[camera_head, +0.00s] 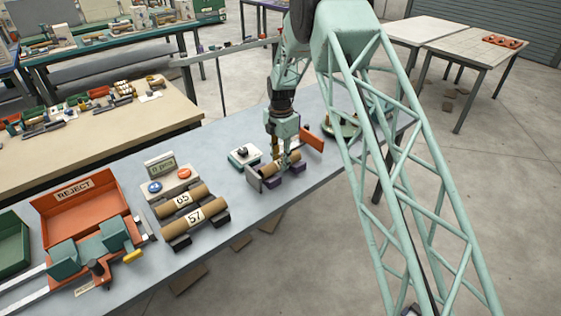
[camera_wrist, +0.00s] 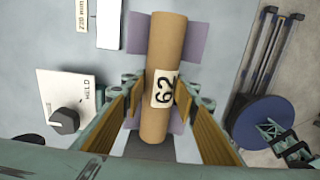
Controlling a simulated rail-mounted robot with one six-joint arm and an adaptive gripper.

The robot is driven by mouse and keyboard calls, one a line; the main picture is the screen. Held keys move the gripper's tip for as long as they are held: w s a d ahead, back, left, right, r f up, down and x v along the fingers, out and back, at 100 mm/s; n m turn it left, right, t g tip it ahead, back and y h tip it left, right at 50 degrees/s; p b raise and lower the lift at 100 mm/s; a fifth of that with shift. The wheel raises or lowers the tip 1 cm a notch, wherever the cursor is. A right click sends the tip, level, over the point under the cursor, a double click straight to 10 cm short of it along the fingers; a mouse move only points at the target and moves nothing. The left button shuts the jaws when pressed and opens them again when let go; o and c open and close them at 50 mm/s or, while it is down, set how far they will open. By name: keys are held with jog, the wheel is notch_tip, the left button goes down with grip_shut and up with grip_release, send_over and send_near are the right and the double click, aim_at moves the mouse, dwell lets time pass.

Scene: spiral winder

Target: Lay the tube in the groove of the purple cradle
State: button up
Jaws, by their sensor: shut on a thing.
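A brown cardboard tube (camera_wrist: 164,50) with a white label reading 62 is between the two fingers of my gripper (camera_wrist: 160,88). My gripper (camera_head: 285,160) is shut on the tube near its middle. In the head view, the tube (camera_head: 268,171) lies lengthwise along the purple cradle (camera_head: 271,184). In the wrist view, the purple cradle (camera_wrist: 200,45) shows on both sides of the tube and in line with it. I cannot tell whether the tube touches the groove or hangs just above it. The groove is hidden under the tube.
Two tubes labelled 65 (camera_head: 183,198) and 57 (camera_head: 196,217) rest on dark cradles to the left. An orange REJECT bin (camera_head: 75,203) is further left.

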jog(key=shift+f, duration=0.1)
jog(key=o, duration=0.8)
jog(key=shift+o, duration=0.2)
notch_tip(320, 180, up, 13)
jog(key=p, duration=0.1)
dwell(0.5)
jog(key=shift+r, duration=0.2)
dwell(0.6)
